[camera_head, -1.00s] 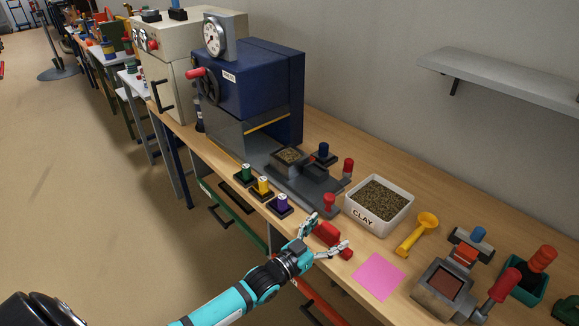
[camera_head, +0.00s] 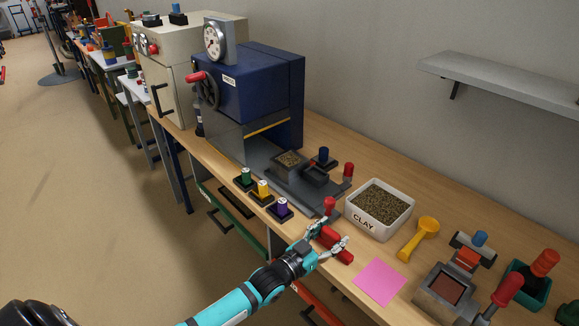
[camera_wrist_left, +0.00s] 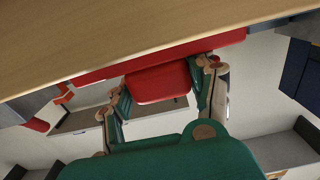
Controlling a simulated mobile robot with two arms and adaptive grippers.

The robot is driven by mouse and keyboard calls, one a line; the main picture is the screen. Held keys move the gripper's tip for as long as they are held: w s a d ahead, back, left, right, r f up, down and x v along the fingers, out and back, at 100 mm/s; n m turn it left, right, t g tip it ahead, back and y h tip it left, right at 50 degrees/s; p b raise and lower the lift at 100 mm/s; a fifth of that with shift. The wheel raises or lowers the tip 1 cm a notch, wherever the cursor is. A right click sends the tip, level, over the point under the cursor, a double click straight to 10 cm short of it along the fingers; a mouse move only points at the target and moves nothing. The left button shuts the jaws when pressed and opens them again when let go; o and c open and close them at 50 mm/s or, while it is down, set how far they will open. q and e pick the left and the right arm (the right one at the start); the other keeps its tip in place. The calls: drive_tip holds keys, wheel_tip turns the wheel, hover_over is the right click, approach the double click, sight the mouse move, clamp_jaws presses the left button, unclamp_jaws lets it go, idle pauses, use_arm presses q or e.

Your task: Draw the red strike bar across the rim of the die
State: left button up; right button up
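The red strike bar (camera_head: 337,255) lies near the front edge of the bench, left of the pink sheet. My left gripper (camera_head: 328,239) is at the bar, its two fingers closed in on either side of the grip block. In the left wrist view the red bar (camera_wrist_left: 215,40) runs across the top, and its red block sits between the fingertips of the left gripper (camera_wrist_left: 163,82). The die (camera_head: 289,159), filled with brown granules, stands on the grey press bed behind the gripper. My right gripper is not in view.
A blue press (camera_head: 250,85) stands behind the die. Green, yellow and purple weights (camera_head: 262,190) line the front edge. A white clay bin (camera_head: 362,222), yellow scoop (camera_head: 411,243) and pink sheet (camera_head: 380,281) are to the right. A grey shelf (camera_head: 500,85) hangs on the wall.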

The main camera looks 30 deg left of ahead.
use_arm(q)
drive_tip(key=c, duration=1)
drive_tip(key=shift+r+p, duration=2.45)
drive_tip(key=shift+r, duration=0.1)
